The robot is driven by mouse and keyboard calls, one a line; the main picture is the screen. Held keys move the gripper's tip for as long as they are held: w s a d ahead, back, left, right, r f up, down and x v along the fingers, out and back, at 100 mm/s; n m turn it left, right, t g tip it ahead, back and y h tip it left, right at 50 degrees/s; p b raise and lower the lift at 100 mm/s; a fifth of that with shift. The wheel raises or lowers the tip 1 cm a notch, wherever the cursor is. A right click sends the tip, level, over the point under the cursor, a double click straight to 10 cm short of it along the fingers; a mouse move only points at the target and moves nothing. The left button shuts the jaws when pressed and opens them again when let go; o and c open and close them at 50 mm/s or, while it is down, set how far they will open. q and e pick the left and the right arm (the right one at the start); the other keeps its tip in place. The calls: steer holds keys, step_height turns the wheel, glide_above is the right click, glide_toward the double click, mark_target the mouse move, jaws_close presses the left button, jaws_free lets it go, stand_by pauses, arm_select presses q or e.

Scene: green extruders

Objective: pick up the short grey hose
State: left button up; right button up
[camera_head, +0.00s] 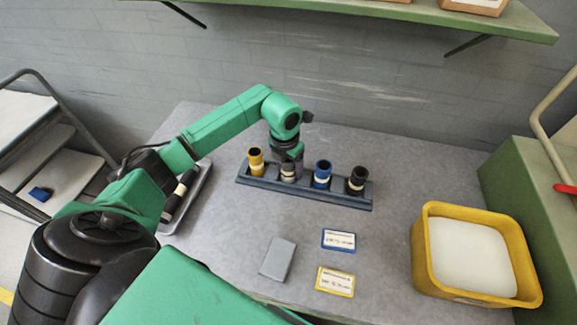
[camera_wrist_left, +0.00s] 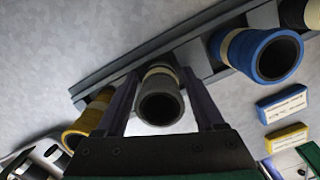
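The short grey hose (camera_head: 288,174) stands in the second slot from the left of a dark rack (camera_head: 312,196), with a pale band around it. In the left wrist view the grey hose (camera_wrist_left: 160,104) shows its open end between my two fingers. My left gripper (camera_head: 289,161) is over the rack, reaching down at the grey hose. In the left wrist view my left gripper (camera_wrist_left: 160,88) is open, one finger on each side of the hose, with a gap at both sides. The lower part of the hose is hidden by its own top. My right gripper is not in view.
A yellow hose (camera_head: 256,161), a blue hose (camera_head: 322,174) and a black hose (camera_head: 356,180) stand in the same rack, close beside. A tray (camera_head: 204,183) with dark hoses lies left. A yellow bin (camera_head: 420,250) stands right. Flat boxes (camera_head: 338,240) lie in front.

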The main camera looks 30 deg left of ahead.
arm_select(q)
jaws_close()
steer(key=shift+r, duration=0.1)
steer(key=shift+r, duration=0.2)
step_height(320, 180, up, 20)
steer(key=f+b, duration=0.1)
steer(key=b, duration=0.1)
step_height(320, 180, down, 19)
steer(key=n+p, duration=0.1)
steer(key=n, duration=0.3)
steer(key=shift+f+y+p, duration=0.2)
steer(key=shift+y+p, duration=0.1)
